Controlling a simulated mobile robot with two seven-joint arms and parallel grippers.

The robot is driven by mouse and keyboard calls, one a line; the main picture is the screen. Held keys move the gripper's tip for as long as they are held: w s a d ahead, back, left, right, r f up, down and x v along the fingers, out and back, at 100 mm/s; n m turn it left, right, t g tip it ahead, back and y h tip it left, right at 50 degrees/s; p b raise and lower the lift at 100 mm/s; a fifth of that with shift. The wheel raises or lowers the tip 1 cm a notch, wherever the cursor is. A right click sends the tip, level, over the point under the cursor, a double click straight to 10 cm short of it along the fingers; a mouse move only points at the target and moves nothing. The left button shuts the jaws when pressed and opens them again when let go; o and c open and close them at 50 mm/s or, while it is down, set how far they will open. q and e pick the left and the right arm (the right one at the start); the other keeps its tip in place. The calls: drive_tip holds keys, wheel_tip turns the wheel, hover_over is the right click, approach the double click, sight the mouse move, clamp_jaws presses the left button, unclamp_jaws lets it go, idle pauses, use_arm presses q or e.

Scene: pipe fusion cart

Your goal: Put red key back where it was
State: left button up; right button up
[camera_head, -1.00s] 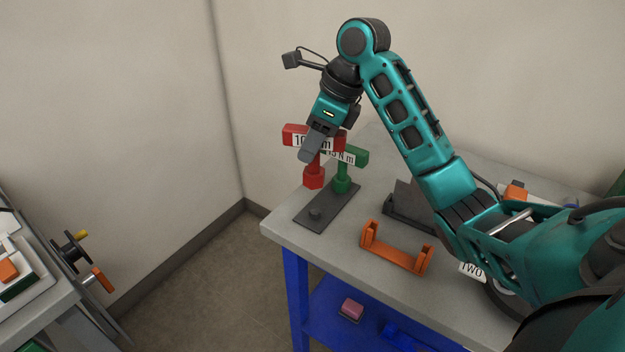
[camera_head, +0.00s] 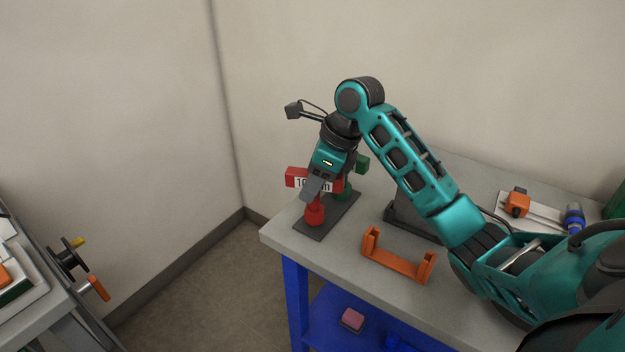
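The red key (camera_head: 297,177) is T-shaped, with a white label on its crossbar partly covered by my gripper. It stands upright over the near end of the dark base plate (camera_head: 328,229) on the grey table. My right gripper (camera_head: 312,190) reaches down from above, its fingers on the crossbar, and appears shut on it. The red key's lower end (camera_head: 315,216) is at the plate; I cannot tell whether it is fully seated. The green key (camera_head: 362,164) stands behind it on the same plate, partly hidden by my gripper. My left gripper is not in view.
An orange bracket (camera_head: 398,265) stands right of the plate on the table (camera_head: 345,258). A dark grey block (camera_head: 408,212) sits behind it, partly behind my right arm. An orange and blue tool (camera_head: 517,203) lies at the back right. A second bench with handwheel (camera_head: 68,262) is at left.

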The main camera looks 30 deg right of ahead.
drive_tip(key=o, duration=0.4)
drive_tip(key=shift+r, duration=0.25)
drive_tip(key=p+v, duration=0.2)
drive_tip(key=v, duration=0.9)
drive_tip(key=shift+s+d+r+p, duration=0.1)
drive_tip(key=shift+s+r+p, duration=0.05)
drive_tip(key=shift+r+p, duration=0.2)
